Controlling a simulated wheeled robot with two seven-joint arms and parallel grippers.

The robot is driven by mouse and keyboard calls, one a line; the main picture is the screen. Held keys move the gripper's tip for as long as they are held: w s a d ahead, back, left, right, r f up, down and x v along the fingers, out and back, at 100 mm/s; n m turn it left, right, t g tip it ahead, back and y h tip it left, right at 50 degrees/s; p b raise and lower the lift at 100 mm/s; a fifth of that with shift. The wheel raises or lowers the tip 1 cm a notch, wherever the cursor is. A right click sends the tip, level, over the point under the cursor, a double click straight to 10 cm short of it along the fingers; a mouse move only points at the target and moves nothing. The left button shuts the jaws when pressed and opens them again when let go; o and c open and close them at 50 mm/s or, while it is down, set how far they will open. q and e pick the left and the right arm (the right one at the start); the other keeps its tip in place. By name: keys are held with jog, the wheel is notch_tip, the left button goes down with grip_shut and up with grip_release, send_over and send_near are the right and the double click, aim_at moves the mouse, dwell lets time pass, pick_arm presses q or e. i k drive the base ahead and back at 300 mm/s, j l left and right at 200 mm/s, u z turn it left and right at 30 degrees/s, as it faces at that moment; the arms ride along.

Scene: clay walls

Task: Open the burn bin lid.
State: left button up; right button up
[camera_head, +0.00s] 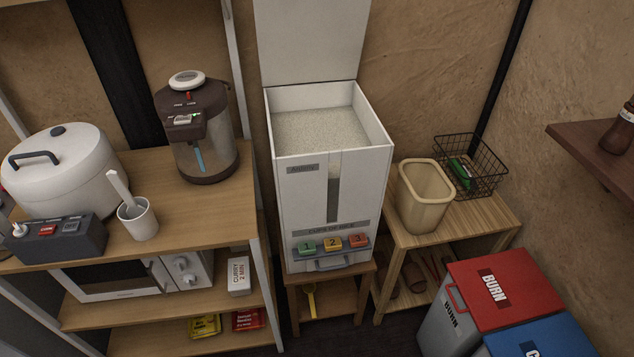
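The burn bin (447,325) is a grey box at the lower right, marked BURN on its front. Its red lid (512,287) lies flat and closed on top, with a BURN label. A red handle (455,297) shows at the lid's left edge. Neither my left nor my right gripper is in view.
A blue-lidded bin (545,338) stands against the burn bin, cut by the frame. A low wooden stand (480,212) with a beige tub (425,195) and wire basket (470,165) is behind it. A wooden shelf (590,160) juts in above right. The rice dispenser (333,180) stands left.

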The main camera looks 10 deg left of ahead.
aim_at(501, 289)
jog(key=z, duration=1.05)
